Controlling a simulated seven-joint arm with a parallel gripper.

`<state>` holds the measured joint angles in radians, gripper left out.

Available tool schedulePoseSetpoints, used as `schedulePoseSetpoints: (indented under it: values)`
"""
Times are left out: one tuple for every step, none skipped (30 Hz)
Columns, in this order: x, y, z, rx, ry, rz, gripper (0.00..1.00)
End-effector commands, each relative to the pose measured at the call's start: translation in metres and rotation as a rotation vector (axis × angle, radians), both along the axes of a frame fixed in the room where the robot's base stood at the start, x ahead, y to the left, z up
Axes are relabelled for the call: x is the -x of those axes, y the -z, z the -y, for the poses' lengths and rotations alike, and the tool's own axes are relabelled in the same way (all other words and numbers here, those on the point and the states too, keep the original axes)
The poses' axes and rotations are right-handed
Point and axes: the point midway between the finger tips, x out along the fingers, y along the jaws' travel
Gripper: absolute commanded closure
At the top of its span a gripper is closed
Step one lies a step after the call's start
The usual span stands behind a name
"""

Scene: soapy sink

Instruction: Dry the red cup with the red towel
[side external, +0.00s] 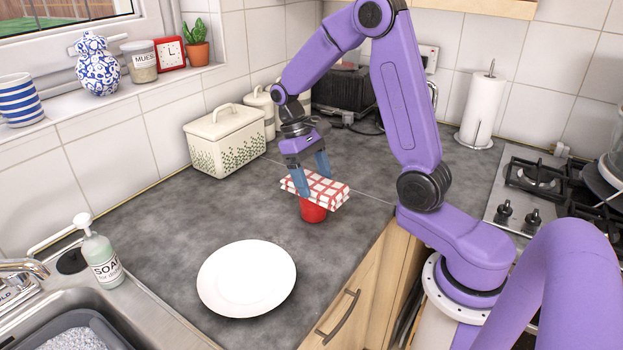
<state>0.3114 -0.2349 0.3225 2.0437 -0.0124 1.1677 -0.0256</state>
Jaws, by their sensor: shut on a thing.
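The red cup (313,212) stands on the dark grey worktop, right of the picture's middle line's lower part. The red and white checked towel (318,190) lies folded over the top of the cup and hides its rim. My gripper (314,178) points down from above, with its blue fingers at the towel. It is shut on the towel; whether it also grips the cup beneath cannot be told.
A white plate (246,279) lies in front on the worktop. A cream bread bin (225,142) stands behind, left of my gripper. A soap bottle (101,255) stands by the sink (150,325). A hob (535,190) and paper roll (483,110) are at right.

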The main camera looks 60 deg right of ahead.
Motion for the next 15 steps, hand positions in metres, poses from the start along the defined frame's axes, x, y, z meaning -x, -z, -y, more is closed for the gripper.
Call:
schedulePoseSetpoints:
  values:
    - [0.0,0.0,0.007,0.001,0.004,0.0,0.54]
    - [-0.001,0.0,0.01,0.001,0.004,0.0,0.54]
    - [-0.001,0.0,0.014,0.001,0.003,-0.001,0.54]
    - [-0.001,0.0,0.017,0.001,0.004,-0.001,0.54]
    - [-0.002,0.0,0.02,0.001,0.004,-0.001,0.54]
    - [-0.002,0.0,0.024,0.001,0.003,-0.001,0.54]
    - [-0.002,0.0,0.027,0.001,0.003,-0.001,0.54]
    - [-0.002,0.0,0.03,0.001,0.003,-0.001,0.54]
    - [-0.003,-0.002,0.032,0.001,0.003,0.001,0.54]
    - [-0.003,-0.004,0.031,0.002,0.001,0.002,0.54]
    - [-0.004,-0.012,0.031,0.002,0.001,0.007,0.54]
    - [-0.003,-0.023,0.031,0.002,0.001,0.008,0.54]
    - [-0.003,-0.025,0.031,0.002,0.001,0.006,0.54]
    - [-0.003,-0.027,0.031,0.002,0.001,0.004,0.54]
    - [-0.003,-0.031,0.031,0.001,0.001,0.003,0.54]
